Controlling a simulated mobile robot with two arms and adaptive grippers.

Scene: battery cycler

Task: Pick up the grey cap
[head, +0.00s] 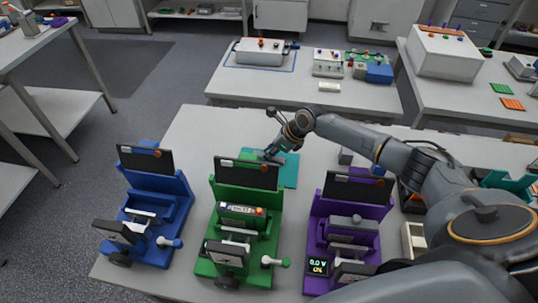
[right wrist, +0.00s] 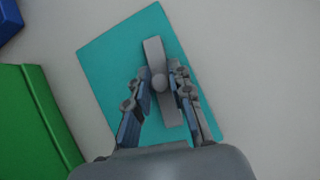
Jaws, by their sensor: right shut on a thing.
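The grey cap (right wrist: 154,53) is a long narrow bar with a round knob in its middle, seen in the right wrist view over the teal mat (right wrist: 100,50). My right gripper (right wrist: 162,80) is shut on it, with one finger on each side of the knob. I cannot tell whether the cap touches the mat. In the head view my right gripper (head: 268,154) is over the left part of the teal mat (head: 289,173), behind the green cycler, and the cap is not clear there. My left gripper is not in view.
A blue cycler (head: 178,190), a green cycler (head: 222,192) and a purple cycler (head: 318,210) stand in a row in front of the mat. The purple one has a small display. The table left of the mat is clear.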

